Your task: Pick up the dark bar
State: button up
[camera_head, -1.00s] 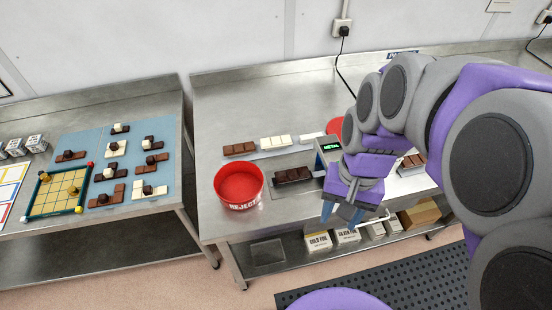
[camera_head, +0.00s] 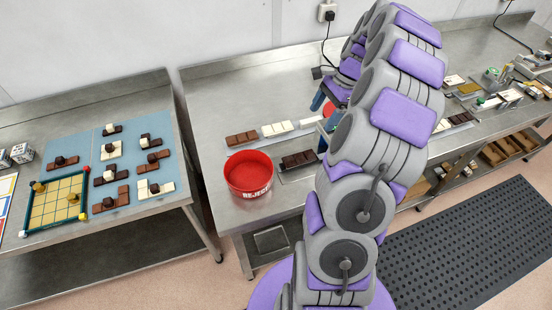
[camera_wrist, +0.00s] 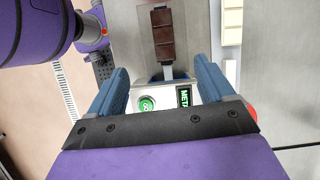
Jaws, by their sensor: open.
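The dark bar (camera_head: 300,159) lies on a flat grey strip on the steel table, just right of the red reject bin. In the wrist view the dark bar (camera_wrist: 163,35) is at the top middle, beyond the fingertips. My gripper (camera_head: 323,103) is raised over the table, behind and to the right of the bar, near the metal detector. In the wrist view my gripper (camera_wrist: 160,68) has its two blue fingers wide apart with nothing held. The detector (camera_wrist: 165,98), with a green button and display, shows between the fingers.
The red reject bin (camera_head: 248,177) stands left of the dark bar. A brown bar (camera_head: 241,138) and a white bar (camera_head: 278,129) lie behind it. A side table at left holds a game board (camera_head: 55,200) and chocolate pieces. My arm hides part of the table.

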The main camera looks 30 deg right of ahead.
jog(key=d+f, duration=0.1)
jog(key=b, duration=0.2)
send_near(299, 158)
jog(key=shift+w+a+f+m, duration=0.2)
jog(key=shift+a+f+m, duration=0.1)
jog(key=shift+a+f, duration=0.35)
jog(key=shift+d+f, duration=0.45)
jog(key=shift+f, duration=0.3)
jog(key=b+x, duration=0.1)
jog(key=x, duration=0.3)
jog(key=shift+f+b, duration=0.15)
jog(key=shift+b, duration=0.25)
jog(key=shift+a, duration=0.55)
jog(key=shift+c, duration=0.9)
jog(key=shift+d, duration=0.7)
jog(key=c, duration=0.6)
jog(key=shift+a, duration=0.6)
jog(key=c, duration=0.5)
jog(key=shift+o, duration=0.2)
jog(key=shift+d, duration=0.1)
